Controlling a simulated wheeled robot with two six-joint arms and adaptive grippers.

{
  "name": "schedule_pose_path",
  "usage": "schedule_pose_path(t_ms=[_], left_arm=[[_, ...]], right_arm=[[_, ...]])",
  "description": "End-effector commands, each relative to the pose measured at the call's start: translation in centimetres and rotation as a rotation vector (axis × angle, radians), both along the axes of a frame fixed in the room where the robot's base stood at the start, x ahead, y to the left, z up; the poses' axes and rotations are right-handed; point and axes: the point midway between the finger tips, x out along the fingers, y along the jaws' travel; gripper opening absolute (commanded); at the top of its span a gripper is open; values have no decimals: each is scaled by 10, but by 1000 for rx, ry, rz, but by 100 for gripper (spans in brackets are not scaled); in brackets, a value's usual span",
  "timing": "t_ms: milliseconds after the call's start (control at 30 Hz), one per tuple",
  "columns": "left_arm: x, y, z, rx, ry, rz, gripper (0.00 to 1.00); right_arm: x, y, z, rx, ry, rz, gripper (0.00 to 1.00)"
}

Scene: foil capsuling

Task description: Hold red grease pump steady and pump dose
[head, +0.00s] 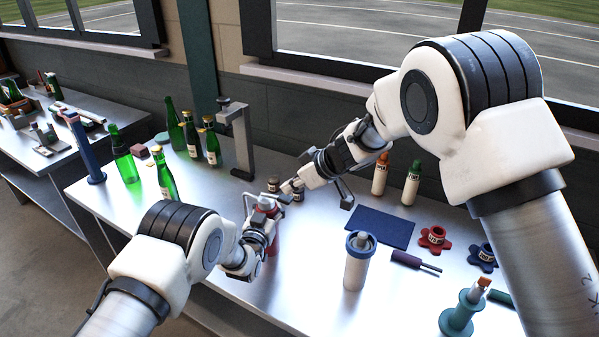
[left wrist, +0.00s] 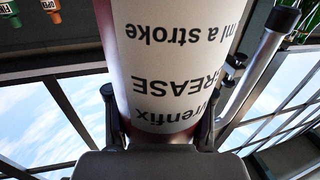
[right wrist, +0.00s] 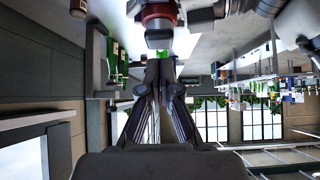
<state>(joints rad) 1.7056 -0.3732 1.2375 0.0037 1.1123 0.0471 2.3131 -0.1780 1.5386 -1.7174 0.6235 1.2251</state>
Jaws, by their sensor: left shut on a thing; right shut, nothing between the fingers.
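The red grease pump (head: 273,235) stands upright on the metal table in the head view, partly hidden by my left gripper. My left gripper (head: 265,240) is shut around the pump's body. In the left wrist view the pump's white label (left wrist: 170,60) fills the middle, its text upside down, with a finger on each side. My right gripper (head: 287,187) is shut and empty, close to the pump's top (head: 266,203).
Small jars (head: 273,184) stand right behind the pump. Green bottles (head: 175,125) and a grey stand (head: 240,140) are at the back left. A white blue-topped dispenser (head: 355,268), a blue mat (head: 378,227) and a red star-shaped piece (head: 434,238) lie to the right.

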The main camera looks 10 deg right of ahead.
Motion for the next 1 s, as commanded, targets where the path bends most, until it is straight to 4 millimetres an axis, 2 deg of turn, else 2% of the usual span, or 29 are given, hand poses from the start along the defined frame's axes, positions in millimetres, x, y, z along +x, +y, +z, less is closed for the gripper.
schedule_pose_path(t_ms=[167,533,933,1000], left_arm=[[0,0,0,0,1,0,0],[0,0,-1,0,1,0,0],[0,0,-1,-1,1,0,0],[0,0,-1,-1,1,0,0]], right_arm=[[0,0,-15,1,-1,0,0],[-1,-1,-17,6,-3,1,0],[-7,-9,-43,178,-132,-4,0],[-6,-8,-40,174,-133,0,0]])
